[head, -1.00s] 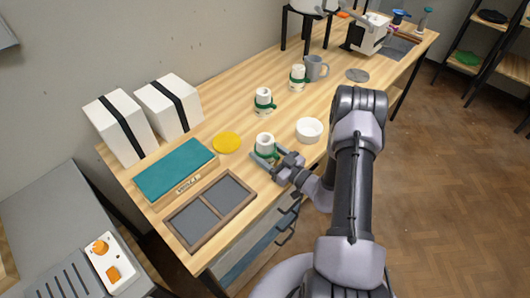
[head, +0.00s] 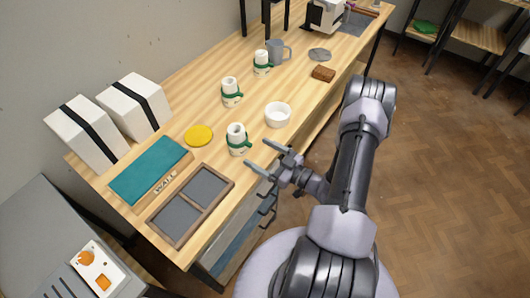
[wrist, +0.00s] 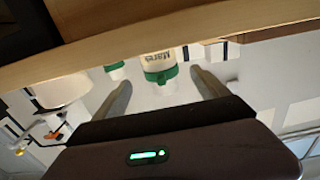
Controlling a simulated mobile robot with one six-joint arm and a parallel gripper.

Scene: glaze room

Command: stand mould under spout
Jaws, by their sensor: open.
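Three white moulds with green bands stand upright on the wooden bench: the nearest (head: 237,140), a middle one (head: 231,93) and a far one (head: 261,63). My gripper (head: 257,156) is open and empty at the bench's front edge, its fingers pointing toward the nearest mould with a gap between. In the wrist view a lettered mould (wrist: 160,66) shows between the open fingers (wrist: 161,92), and another mould (wrist: 115,70) shows to its left. A black-legged stand (head: 266,20) is at the back, its top cut off; I see no spout.
A white bowl (head: 278,115), grey mug (head: 279,52), grey disc (head: 319,54) and brown block (head: 323,74) stand nearby. White boxes (head: 136,104) stand by the wall.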

